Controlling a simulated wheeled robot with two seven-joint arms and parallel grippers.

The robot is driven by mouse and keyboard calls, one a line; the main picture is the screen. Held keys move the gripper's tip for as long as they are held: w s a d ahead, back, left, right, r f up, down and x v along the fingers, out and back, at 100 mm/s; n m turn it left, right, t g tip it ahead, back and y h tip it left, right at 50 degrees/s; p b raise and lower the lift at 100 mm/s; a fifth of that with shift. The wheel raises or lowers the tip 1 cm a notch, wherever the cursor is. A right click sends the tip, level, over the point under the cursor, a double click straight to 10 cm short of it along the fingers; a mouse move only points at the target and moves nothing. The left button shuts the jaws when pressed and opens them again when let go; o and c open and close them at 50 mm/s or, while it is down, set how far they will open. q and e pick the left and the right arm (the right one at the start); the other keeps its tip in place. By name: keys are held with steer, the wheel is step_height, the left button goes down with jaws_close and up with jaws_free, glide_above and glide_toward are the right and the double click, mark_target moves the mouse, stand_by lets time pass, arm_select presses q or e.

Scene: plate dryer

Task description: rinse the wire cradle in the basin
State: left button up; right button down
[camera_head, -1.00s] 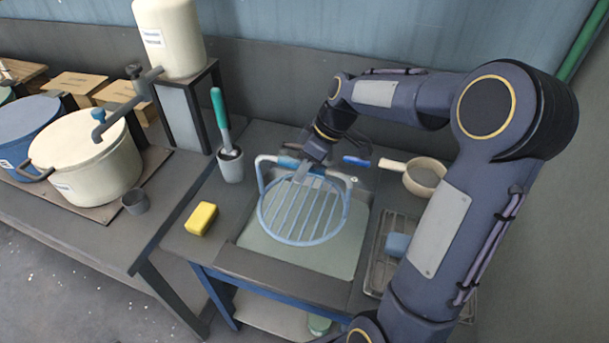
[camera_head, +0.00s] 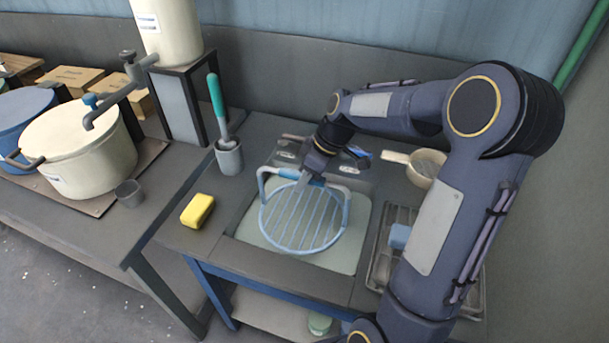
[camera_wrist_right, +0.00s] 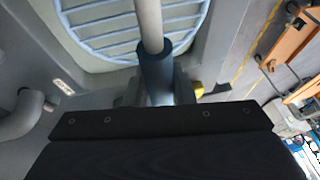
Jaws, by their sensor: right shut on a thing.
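The wire cradle (camera_head: 303,217) is a round light-blue rack with parallel bars and a raised handle frame. In the head view it is over the basin (camera_head: 352,258), within the basin's outline; I cannot tell whether it touches the pale water or bottom. My right gripper (camera_head: 312,180) is shut on the cradle's handle at the back. In the right wrist view the handle (camera_wrist_right: 149,25) with its dark blue sleeve runs between the fingers (camera_wrist_right: 157,92), and the cradle's bars (camera_wrist_right: 125,25) show beyond. My left gripper is not in view.
A yellow sponge (camera_head: 197,210) lies left of the basin. A grey cup (camera_head: 229,158) with a green-handled brush stands behind it. A strainer (camera_head: 427,166) is at the back right, and a wire tray (camera_head: 382,262) with a blue block (camera_head: 399,236) is right of the basin.

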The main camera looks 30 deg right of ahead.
steer(key=shift+f+b, duration=3.85)
steer(key=shift+f, duration=0.85)
steer(key=shift+s+d, duration=0.1)
